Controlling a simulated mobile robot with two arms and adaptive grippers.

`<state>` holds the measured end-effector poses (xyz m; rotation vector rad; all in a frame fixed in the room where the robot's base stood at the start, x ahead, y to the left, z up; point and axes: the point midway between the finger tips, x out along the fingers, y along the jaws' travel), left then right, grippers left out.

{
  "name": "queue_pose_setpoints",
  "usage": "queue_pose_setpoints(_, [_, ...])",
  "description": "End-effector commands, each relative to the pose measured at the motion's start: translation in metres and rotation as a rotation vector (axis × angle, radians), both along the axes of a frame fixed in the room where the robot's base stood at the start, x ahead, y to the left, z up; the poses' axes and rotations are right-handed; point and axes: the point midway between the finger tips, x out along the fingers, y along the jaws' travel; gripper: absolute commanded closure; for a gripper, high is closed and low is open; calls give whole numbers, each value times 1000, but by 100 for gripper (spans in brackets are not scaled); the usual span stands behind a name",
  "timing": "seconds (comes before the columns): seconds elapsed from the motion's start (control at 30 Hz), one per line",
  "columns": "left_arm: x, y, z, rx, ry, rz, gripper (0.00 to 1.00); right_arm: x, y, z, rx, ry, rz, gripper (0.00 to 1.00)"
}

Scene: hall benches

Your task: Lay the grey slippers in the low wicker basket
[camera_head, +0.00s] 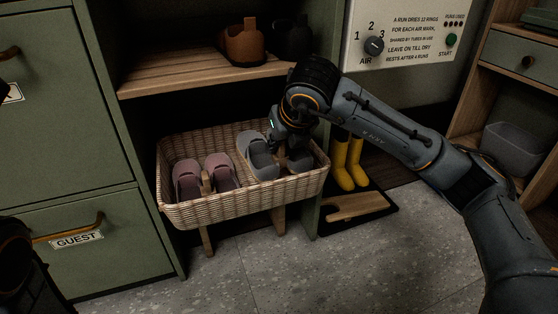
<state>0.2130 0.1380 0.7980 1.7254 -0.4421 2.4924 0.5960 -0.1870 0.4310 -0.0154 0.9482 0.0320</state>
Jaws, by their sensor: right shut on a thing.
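The wicker basket (240,200) stands low in the open bay under a wooden shelf. A pair of pink slippers (221,172) lies in its left half. The grey slippers (259,160) are at the basket's right half, one left of my gripper and the other partly hidden behind it. My right gripper (284,152) points down over the right half of the basket and is shut on the grey slippers. Its fingertips are partly hidden, and I cannot tell whether the slippers touch the basket floor.
Brown shoes (243,44) and black shoes (292,40) stand on the shelf (190,72) above. A green GUEST drawer (85,245) is at left. The grey floor in front is clear.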

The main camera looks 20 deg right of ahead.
Motion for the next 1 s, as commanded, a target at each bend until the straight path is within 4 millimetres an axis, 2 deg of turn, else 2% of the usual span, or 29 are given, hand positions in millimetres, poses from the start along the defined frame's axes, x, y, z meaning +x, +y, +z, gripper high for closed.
queue_pose_setpoints(0.03, [0,0,-12,0,0,0,60,0,0,-15,-1,1,-1,100])
queue_pose_setpoints(0.13, [0,0,-20,0,0,0,60,0,0,-25,-1,1,-1,100])
queue_pose_setpoints(0.37, [0,0,-17,1,0,0,60,0,0,-23,0,-1,0,100])
queue_pose_setpoints(0.9, [0,0,-26,1,-1,0,60,0,0,-34,0,-1,1,100])
queue_pose_setpoints(0.93, [0,0,-26,1,-1,0,60,0,0,-35,0,1,1,80])
queue_pose_setpoints(1.0, [0,0,-26,1,-1,0,60,0,0,-35,0,1,1,65])
